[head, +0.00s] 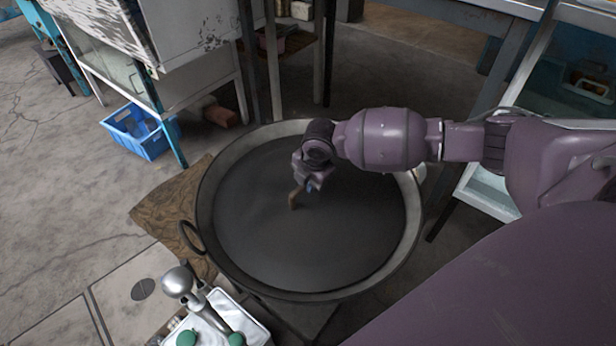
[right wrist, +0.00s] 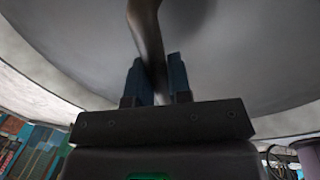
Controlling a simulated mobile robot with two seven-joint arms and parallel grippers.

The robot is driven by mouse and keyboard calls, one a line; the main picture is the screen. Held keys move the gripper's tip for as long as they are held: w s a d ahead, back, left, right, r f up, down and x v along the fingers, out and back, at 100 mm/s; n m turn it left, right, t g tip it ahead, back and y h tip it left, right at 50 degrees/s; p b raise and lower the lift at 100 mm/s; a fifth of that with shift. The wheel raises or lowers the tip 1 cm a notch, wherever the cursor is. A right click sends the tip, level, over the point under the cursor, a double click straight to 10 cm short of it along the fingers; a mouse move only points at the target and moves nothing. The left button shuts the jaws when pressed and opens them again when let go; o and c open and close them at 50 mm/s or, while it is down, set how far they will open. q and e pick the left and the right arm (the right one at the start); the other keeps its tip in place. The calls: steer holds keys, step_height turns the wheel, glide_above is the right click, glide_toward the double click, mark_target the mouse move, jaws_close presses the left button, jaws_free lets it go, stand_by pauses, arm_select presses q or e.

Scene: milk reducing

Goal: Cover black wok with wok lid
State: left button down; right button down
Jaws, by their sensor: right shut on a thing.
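The black wok (head: 206,198) is a wide round pan low in the middle of the head view, with a loop handle at its left. The wok lid (head: 258,235) appears as a dark grey disc within the wok's rim; I cannot tell whether it rests there or hangs just above. My right gripper (head: 306,183) is over the disc, shut on the lid's brown handle (head: 293,199). In the right wrist view, the two fingers (right wrist: 160,80) close around the handle (right wrist: 146,35), with the grey lid surface (right wrist: 75,50) behind. My left gripper is not in view.
A blue crate (head: 142,132) stands on the floor at the left under a worn white cabinet (head: 185,40). Brown sacking (head: 165,205) lies left of the wok. A white tray (head: 250,325) with bottles and a silver ladle-like thing is at the front. A white-framed stand (head: 485,195) is at the right.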

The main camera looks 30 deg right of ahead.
steer(key=shift+w, duration=0.1)
stand_by(0.6)
steer(key=shift+f, duration=0.25)
steer(key=c, duration=1)
jaws_free()
steer(key=shift+o, duration=0.2)
steer(key=shift+f, duration=0.1)
step_height(320, 180, up, 11)
steer(key=s+p, duration=0.2)
steer(key=p, duration=0.1)
steer(key=shift+d+f, duration=0.15)
steer(key=shift+d, duration=0.1)
steer(key=shift+s, duration=0.1)
